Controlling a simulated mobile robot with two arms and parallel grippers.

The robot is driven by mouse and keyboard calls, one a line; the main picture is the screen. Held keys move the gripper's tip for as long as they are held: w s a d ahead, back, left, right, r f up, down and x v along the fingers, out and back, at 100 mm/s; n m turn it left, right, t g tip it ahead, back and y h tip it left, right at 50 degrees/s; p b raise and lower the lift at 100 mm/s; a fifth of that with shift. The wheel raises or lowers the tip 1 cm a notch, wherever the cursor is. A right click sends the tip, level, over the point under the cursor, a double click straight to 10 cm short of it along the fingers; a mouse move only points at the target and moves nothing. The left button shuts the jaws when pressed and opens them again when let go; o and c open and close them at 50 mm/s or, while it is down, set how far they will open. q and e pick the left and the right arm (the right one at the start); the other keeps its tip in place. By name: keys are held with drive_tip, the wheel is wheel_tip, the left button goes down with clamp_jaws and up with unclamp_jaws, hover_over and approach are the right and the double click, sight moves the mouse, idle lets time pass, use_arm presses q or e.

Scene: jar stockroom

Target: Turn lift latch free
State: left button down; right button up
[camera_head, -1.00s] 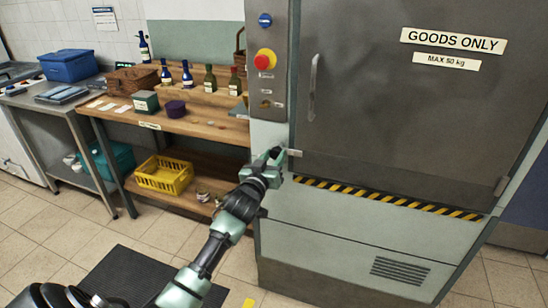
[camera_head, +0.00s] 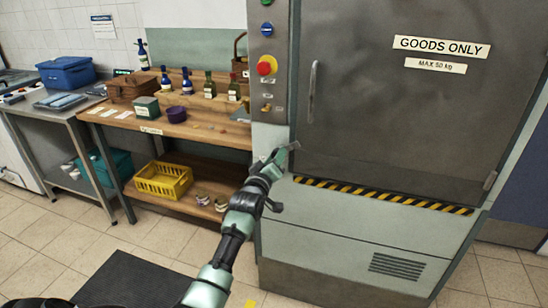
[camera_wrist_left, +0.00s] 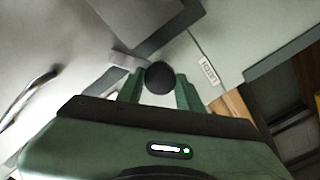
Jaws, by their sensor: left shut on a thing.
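The lift latch is a small grey bar (camera_head: 293,146) at the lower left edge of the grey lift door (camera_head: 400,110). In the left wrist view the latch bar (camera_wrist_left: 128,58) ends in a round black knob (camera_wrist_left: 159,77). My left gripper (camera_head: 275,156) is at the latch, shut on the knob, with one green finger on each side of it in the left wrist view (camera_wrist_left: 157,84). The latch bar looks tilted in the head view. The fingers partly hide its inner end. My right gripper is not in view.
The door has a vertical handle (camera_head: 312,92). A control panel with a red button (camera_head: 267,65) stands left of the door. A wooden shelf table (camera_head: 185,128) with bottles and boxes is further left, a yellow basket (camera_head: 164,181) on its lower shelf.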

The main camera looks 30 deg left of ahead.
use_arm(q)
drive_tip(key=n+p, duration=0.2)
drive_tip(key=n, duration=0.9)
drive_tip(key=shift+f, duration=0.15)
idle(0.4)
drive_tip(key=shift+n, duration=0.3)
drive_tip(key=c, duration=0.9)
unclamp_jaws()
